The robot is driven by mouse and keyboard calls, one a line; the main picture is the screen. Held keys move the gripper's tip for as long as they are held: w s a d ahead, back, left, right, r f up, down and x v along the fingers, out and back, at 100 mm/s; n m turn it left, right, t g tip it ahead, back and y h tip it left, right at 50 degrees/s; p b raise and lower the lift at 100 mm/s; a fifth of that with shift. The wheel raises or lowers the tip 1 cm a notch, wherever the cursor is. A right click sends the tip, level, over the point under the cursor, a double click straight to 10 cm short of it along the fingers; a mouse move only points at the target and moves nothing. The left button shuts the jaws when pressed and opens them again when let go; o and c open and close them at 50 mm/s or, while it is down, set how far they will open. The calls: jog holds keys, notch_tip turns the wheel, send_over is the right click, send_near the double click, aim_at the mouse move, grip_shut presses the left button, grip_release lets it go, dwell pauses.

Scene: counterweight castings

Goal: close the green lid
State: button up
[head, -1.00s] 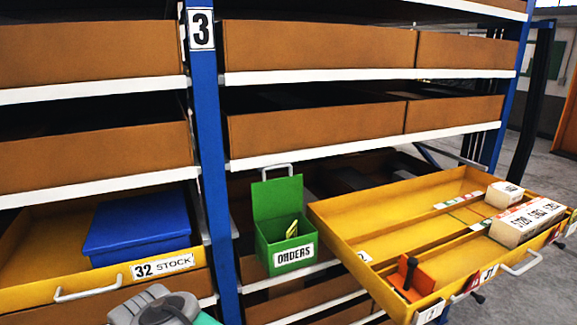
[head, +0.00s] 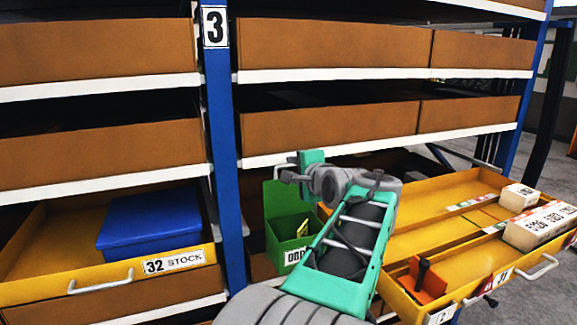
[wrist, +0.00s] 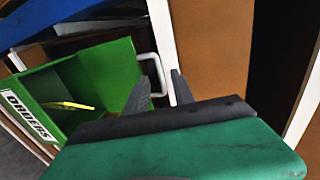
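The green lid (head: 284,196) stands open and upright at the back of the green box (head: 285,231), which is marked ORDERS. In the wrist view the lid (wrist: 112,72) carries a white bar handle (wrist: 150,72) on its edge. My gripper (wrist: 160,92) is open, its two dark fingers apart with the lower end of the handle between them. I cannot tell whether they touch it. A yellow item (wrist: 67,105) lies in the box.
A yellow drawer (head: 445,210) stands pulled out to the right, holding an orange block (head: 427,284) and white boxes (head: 540,225). A blue upright (head: 222,150) is left of the box. A blue case (head: 150,220) sits in the yellow drawer at left. Shelves are above.

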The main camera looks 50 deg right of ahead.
aim_at(286, 166)
jog(key=x, duration=0.4)
jog(key=shift+p, duration=0.3)
grip_shut()
dwell(1.1)
